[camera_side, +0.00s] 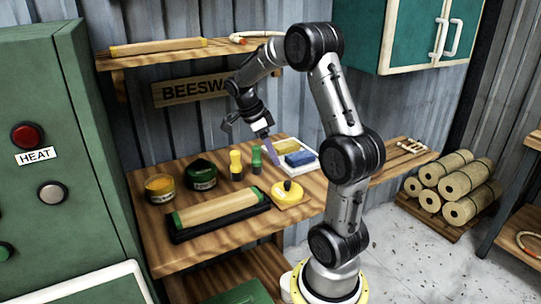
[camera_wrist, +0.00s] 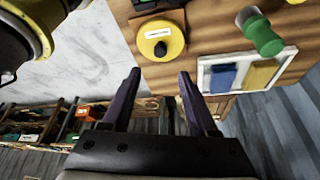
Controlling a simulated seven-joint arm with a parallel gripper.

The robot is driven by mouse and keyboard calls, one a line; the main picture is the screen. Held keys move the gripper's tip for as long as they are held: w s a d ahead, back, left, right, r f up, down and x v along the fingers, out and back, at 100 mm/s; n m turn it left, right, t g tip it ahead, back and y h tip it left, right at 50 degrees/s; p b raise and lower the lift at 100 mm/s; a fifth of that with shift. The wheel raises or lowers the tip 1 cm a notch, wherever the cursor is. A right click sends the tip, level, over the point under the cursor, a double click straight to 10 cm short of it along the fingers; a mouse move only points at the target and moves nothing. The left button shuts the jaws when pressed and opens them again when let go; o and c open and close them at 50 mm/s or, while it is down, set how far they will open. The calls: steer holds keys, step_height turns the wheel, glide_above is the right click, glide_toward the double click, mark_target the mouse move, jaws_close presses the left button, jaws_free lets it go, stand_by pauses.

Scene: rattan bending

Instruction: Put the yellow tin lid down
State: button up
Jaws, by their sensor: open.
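The yellow tin lid (camera_side: 287,192) lies near the right front of the wooden bench, to the right of the rattan roll. In the wrist view the lid (camera_wrist: 160,39) is a yellow disc with a dark knob and a white label. My gripper (camera_side: 272,157) is open and empty, above and behind the lid in the side view. In the wrist view its two purple fingers (camera_wrist: 158,76) are spread apart with nothing between them, and the lid shows beyond their tips, apart from them.
A yellow tin (camera_side: 160,188) and a dark green tin (camera_side: 202,174) stand left on the bench. Yellow and green bottles (camera_side: 236,165) stand behind the lid. A white tray (camera_side: 313,161) with blue and yellow blocks sits at the back right. A rattan roll (camera_side: 217,208) lies at the front.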

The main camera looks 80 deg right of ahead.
steer(key=w+a+r+n+t, duration=0.2)
steer(key=a+r+n+t, duration=0.15)
steer(key=a+n, duration=0.5)
steer(key=s+a+r+n+t+y, duration=0.1)
steer(key=s+a+n+t, duration=0.2)
steer(key=a+n, duration=0.7)
steer(key=s+a+r+n+t+y, duration=0.1)
steer(key=s+a+n+t, duration=0.2)
steer(key=a+n, duration=0.6)
steer(key=n, duration=0.3)
steer(key=shift+s+a+r, duration=0.15)
steer(key=shift+a+r, duration=0.1)
steer(key=shift+a, duration=0.1)
